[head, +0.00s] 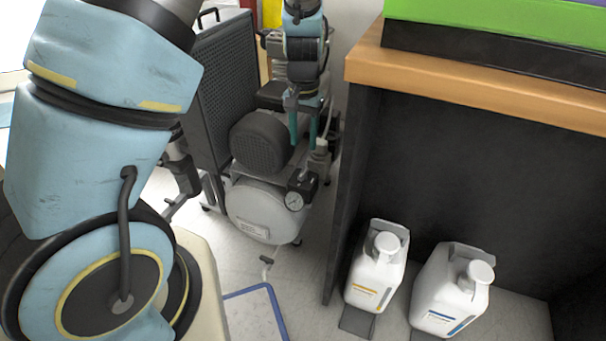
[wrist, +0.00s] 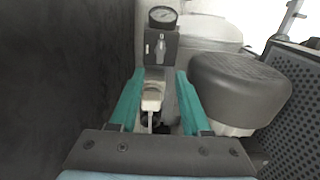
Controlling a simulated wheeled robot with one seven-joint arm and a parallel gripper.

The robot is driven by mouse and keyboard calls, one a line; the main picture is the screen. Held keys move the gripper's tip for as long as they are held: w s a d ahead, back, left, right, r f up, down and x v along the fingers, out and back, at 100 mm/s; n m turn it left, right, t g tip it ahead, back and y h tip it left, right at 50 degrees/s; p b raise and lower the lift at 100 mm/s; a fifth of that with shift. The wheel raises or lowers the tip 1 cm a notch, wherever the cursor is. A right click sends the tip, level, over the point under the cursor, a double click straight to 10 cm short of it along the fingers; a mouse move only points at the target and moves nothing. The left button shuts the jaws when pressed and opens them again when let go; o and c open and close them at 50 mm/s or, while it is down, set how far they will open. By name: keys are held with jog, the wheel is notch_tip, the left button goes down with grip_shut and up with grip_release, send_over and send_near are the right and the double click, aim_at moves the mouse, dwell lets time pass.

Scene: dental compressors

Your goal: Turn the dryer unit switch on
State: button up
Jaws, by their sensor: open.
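My gripper (head: 303,147) hangs over the compressor, pointing down, with its two teal fingers apart. In the wrist view my gripper (wrist: 160,72) is open and empty at its tips. Just beyond the tips is a dark box (wrist: 174,46) with a small light lever (wrist: 160,47) on its face; I cannot tell for sure that this is the dryer unit switch. In the head view the dark box (head: 304,181) is on the silver tank (head: 258,208), below and near the fingertips. A pale fitting (wrist: 152,97) shows between the fingers in the wrist view, apparently below them.
A round gauge (head: 293,201) sits beside the box. A dark ribbed motor cover (head: 261,142) and a perforated black panel (head: 225,75) stand left of the gripper. A wooden-topped black counter (head: 440,75) is close on the right, with two white jugs (head: 375,270) below.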

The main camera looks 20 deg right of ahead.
aim_at(303, 172)
notch_tip(303, 172, down, 10)
jog(key=shift+a+b, duration=0.1)
jog(key=shift+b, duration=0.95)
jog(key=shift+c, duration=0.2)
grip_shut()
